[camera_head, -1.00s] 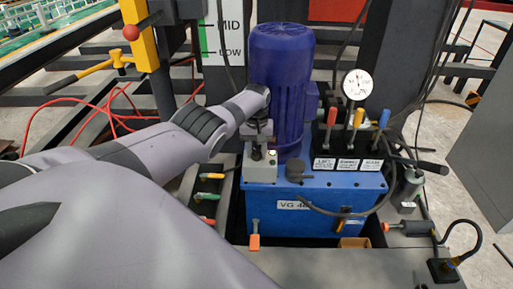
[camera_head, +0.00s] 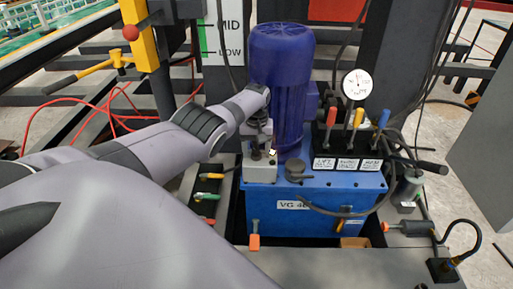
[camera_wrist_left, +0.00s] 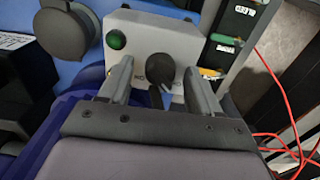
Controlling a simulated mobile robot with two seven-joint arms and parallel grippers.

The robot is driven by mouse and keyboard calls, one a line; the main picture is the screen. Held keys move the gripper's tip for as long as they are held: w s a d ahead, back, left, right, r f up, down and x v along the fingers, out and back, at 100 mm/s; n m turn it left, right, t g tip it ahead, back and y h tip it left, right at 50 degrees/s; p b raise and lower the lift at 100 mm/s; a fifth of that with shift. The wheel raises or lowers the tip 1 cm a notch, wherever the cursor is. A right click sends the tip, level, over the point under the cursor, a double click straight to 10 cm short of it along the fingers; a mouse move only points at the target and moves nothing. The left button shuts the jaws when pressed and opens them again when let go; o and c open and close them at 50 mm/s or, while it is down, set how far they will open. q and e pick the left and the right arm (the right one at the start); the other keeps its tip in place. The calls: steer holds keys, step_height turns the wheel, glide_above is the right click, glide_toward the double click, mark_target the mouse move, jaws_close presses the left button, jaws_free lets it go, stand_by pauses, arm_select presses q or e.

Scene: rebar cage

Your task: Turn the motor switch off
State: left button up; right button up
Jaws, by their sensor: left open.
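The motor switch is a black knob (camera_wrist_left: 156,67) on a light grey box (camera_wrist_left: 178,38) with a green button or lamp (camera_wrist_left: 116,40) beside it. In the head view the grey box (camera_head: 260,172) sits at the front left of the blue power unit, in front of the blue motor (camera_head: 281,70). My left gripper (camera_head: 258,140) is above that box. In the left wrist view its open fingers (camera_wrist_left: 160,78) stand on either side of the knob; I cannot tell whether either touches it. Lettering beside the knob is partly hidden. My right gripper is not in view.
A row of red, yellow and blue levers (camera_head: 356,118) and a round gauge (camera_head: 357,84) stand right of the motor. A dark round cap (camera_head: 296,172) is next to the switch box. Red hoses (camera_head: 95,112) loop at the left.

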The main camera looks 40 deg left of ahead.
mark_target(256, 150)
arm_select(q)
step_height(256, 150, up, 6)
steer(key=p, duration=0.4)
steer(key=shift+f+p, duration=0.1)
steer(key=shift+p, duration=0.25)
steer(key=shift+r+p, duration=0.35)
steer(key=shift+r, duration=0.3)
